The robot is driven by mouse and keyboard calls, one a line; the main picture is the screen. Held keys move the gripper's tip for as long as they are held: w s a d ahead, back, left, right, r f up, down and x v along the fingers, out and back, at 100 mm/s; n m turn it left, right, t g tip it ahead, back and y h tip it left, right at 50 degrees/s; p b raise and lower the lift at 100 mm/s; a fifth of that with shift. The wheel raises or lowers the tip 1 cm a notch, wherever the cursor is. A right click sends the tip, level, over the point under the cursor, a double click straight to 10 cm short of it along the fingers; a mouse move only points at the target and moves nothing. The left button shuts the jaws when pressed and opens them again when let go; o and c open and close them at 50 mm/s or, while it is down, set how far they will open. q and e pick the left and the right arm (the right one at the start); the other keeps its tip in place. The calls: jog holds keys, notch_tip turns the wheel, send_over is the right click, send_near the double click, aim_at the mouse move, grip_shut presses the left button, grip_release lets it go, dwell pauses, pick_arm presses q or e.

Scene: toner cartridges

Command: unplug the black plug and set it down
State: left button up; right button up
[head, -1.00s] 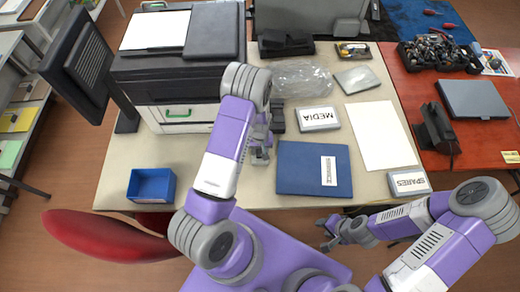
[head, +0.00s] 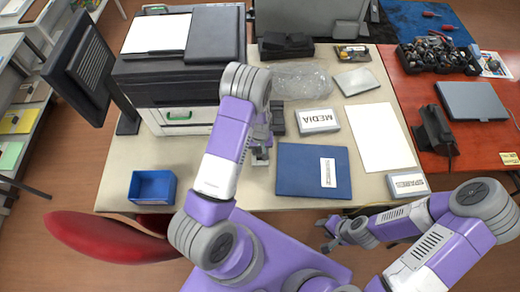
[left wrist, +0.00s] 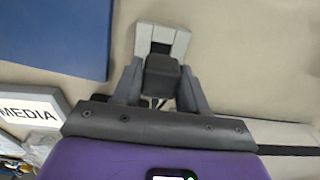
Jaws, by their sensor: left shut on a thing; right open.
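The black plug (left wrist: 162,76) is a dark block between the fingers of my left gripper (left wrist: 160,88) in the left wrist view, and the gripper is shut on it. A pale grey-and-white piece (left wrist: 162,36) shows just beyond the plug; I cannot tell whether the plug is seated in it or apart from it. In the head view my left gripper (head: 260,157) is over the table, between the printer and the blue folder, and my own arm partly hides it. My right gripper (head: 327,234) is open and empty in front of the table's front edge.
The blue folder (head: 296,171) lies just right of my left gripper. The printer (head: 180,90) stands behind to the left, and a blue bin (head: 152,186) is at the front left. A MEDIA box (head: 319,121) lies behind the folder. Bare table (head: 207,165) shows left of the arm.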

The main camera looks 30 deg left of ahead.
pick_arm(q)
jog(key=shift+r+p, duration=1.1)
jog(key=shift+r, duration=0.75)
